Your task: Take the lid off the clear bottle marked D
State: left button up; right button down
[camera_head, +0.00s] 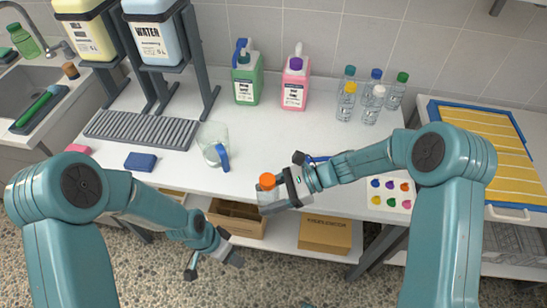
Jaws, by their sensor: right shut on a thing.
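My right gripper (283,193) is shut on a small clear bottle with an orange lid (267,181). It holds the bottle near the table's front edge, and the lid is on top. I cannot read a letter on the bottle (269,203). My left gripper (215,268) is low, in front of the table and below its top. Its fingers are spread and it is empty. Several other clear bottles (371,102) stand at the back right, with teal, blue, green, yellow and white lids; their marks are too small to read.
A clear jug (212,138) with a blue handle, a blue sponge (140,162) and a grey rack (140,130) stand left. Green (247,83) and pink (294,86) bottles stand at the back. A board with coloured dots (390,193) lies front right. The table's middle is clear.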

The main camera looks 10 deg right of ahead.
pick_arm(q)
jog(key=w+d+r+m+y, duration=0.1)
jog(key=w+d+r+m, duration=0.2)
jog(key=w+r+m, duration=0.4)
notch_tip(320, 180, up, 24)
jog(key=m+y, duration=0.3)
jog(key=m, duration=1.2)
send_over(271, 179)
jog(key=shift+t, duration=0.4)
notch_tip(271, 179, down, 8)
jog(key=shift+r, duration=0.15)
